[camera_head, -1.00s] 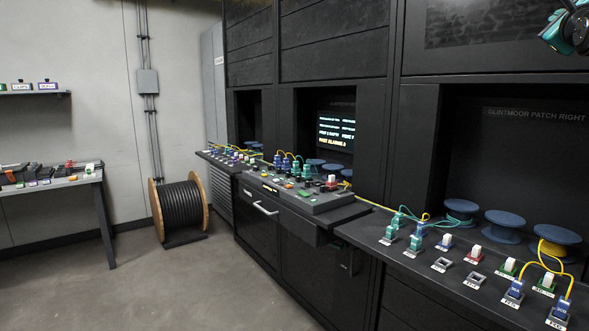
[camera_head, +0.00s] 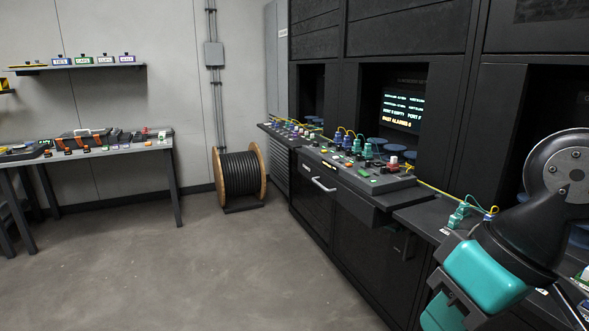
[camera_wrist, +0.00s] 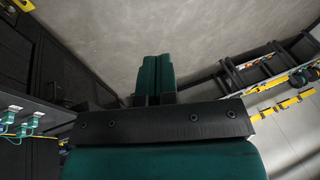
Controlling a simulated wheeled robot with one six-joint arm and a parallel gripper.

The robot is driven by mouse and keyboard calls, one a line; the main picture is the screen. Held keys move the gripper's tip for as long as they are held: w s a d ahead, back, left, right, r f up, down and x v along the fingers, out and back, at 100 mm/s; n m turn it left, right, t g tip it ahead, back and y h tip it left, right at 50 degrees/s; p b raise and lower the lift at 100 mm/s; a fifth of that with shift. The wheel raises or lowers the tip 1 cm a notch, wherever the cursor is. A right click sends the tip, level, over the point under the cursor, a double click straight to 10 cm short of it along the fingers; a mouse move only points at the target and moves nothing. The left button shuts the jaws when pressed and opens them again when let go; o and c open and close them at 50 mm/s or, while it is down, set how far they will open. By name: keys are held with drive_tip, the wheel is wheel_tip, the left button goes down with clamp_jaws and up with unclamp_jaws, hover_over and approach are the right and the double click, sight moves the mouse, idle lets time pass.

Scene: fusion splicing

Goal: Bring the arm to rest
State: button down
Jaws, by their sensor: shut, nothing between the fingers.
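My gripper (camera_wrist: 156,68) shows in the wrist view with its two teal fingers side by side, touching, with nothing between them. It hangs in free air, with bare grey floor behind the fingertips. In the head view my arm, black with teal parts, fills the lower right corner in front of the right-hand counter and hides part of it. I cannot make out the fingertips in that view.
The counter (camera_head: 415,215) along the dark cabinets holds plugs and yellow cables. A cable reel (camera_head: 241,178) stands on the floor by the back wall. A side table (camera_head: 115,149) stands at left under a shelf (camera_head: 90,67). The middle floor is clear.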

drive_tip(key=s, duration=0.1)
drive_tip(key=s+n, duration=0.1)
drive_tip(key=s+f+n+g, duration=0.1)
drive_tip(key=shift+a, duration=0.25)
idle(0.7)
